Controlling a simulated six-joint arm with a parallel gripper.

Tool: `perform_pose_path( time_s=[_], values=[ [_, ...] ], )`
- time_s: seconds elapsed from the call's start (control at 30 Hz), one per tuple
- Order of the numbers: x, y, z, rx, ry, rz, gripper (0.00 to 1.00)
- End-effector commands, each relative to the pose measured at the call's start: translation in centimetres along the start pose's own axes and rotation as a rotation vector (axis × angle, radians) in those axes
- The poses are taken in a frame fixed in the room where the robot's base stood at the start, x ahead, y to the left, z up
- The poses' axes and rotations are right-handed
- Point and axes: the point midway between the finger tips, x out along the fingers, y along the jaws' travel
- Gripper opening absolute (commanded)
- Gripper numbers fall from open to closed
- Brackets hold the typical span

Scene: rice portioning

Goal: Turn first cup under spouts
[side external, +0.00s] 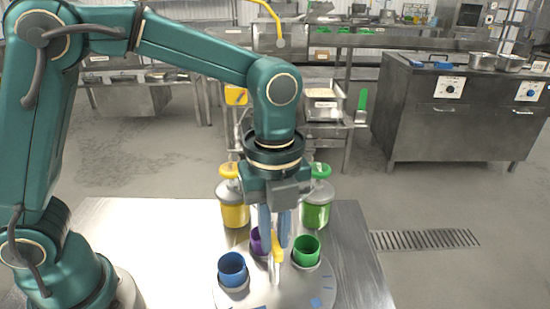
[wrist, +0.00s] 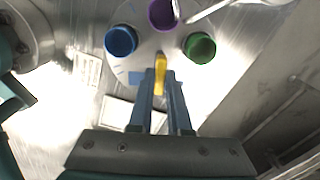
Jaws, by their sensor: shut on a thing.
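A round metal turntable (side external: 250,299) lies on the table and carries a blue cup (side external: 231,265), a purple cup (side external: 256,242) and a green cup (side external: 306,251). The cups also show in the wrist view: blue cup (wrist: 121,40), purple cup (wrist: 162,14), green cup (wrist: 200,48). My gripper (side external: 276,232) points down over the turntable, between the purple and green cups in the side view. Its blue fingers are shut on a yellow handle (side external: 277,250), also in the wrist view (wrist: 160,72). A yellow dispenser (side external: 235,212) and a green dispenser (side external: 316,212) stand behind; their spouts are not clear.
The metal table (side external: 140,235) is mostly clear left of the turntable. A floor drain (side external: 425,239) lies to the right. Steel counters (side external: 450,115) and a cart with a pan (side external: 323,105) stand well behind.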

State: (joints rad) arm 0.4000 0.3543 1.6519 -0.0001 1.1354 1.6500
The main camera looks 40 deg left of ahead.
Motion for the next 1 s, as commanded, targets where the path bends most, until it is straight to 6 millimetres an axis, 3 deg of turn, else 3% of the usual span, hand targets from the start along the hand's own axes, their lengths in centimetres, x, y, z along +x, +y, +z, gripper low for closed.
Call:
perform_pose_path(
  time_s=[1.0],
  values=[
    [-0.05, -0.02, 0.05, 0.507, -0.002, -0.001, 0.0]
  ],
)
